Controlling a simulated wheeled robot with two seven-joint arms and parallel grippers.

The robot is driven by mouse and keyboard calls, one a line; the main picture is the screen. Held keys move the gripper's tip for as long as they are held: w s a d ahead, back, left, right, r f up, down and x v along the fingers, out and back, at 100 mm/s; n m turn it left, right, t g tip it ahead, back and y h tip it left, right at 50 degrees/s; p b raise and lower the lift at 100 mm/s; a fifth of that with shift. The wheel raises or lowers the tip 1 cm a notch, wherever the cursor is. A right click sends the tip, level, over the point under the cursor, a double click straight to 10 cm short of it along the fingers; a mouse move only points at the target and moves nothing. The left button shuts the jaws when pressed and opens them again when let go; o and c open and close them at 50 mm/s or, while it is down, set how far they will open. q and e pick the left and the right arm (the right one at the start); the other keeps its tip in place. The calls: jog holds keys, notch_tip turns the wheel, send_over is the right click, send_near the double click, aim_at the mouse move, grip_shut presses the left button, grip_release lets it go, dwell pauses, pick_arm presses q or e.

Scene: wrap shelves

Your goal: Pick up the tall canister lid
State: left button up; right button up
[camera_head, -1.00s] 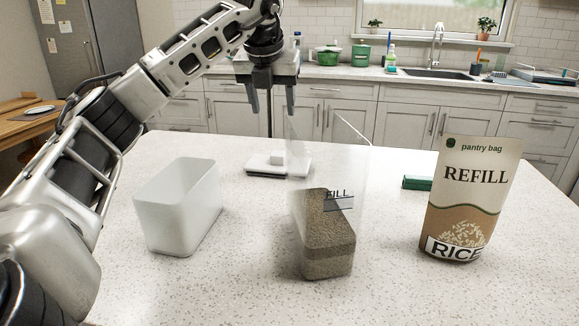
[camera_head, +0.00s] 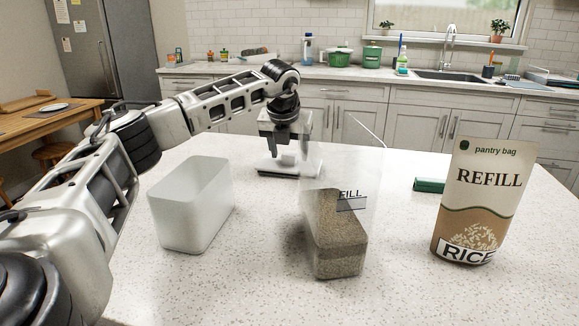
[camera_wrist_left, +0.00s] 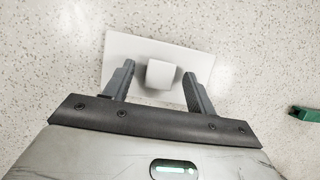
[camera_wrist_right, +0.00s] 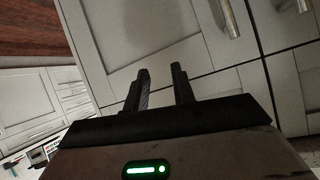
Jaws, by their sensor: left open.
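The canister lid is a flat white slab with a block-shaped knob (camera_wrist_left: 161,73), lying on the counter; in the head view its plate (camera_head: 268,168) shows behind the clear canister. My left gripper (camera_head: 290,153) points down over the lid. In the left wrist view its open fingers (camera_wrist_left: 158,85) stand on either side of the knob, with gaps on both sides. The tall clear canister (camera_head: 338,225) stands upright, part filled with brown grain. My right gripper (camera_wrist_right: 160,85) shows only in its wrist view, fingers apart and empty, facing cabinet fronts.
A white open bin (camera_head: 190,215) stands at the left of the counter. A rice refill bag (camera_head: 480,205) stands upright at the right. A small green object (camera_head: 429,185) lies behind and left of the bag. The front of the counter is clear.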

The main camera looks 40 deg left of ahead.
pick_arm(q)
jog(key=c, duration=1.1)
jog(key=shift+r, duration=0.1)
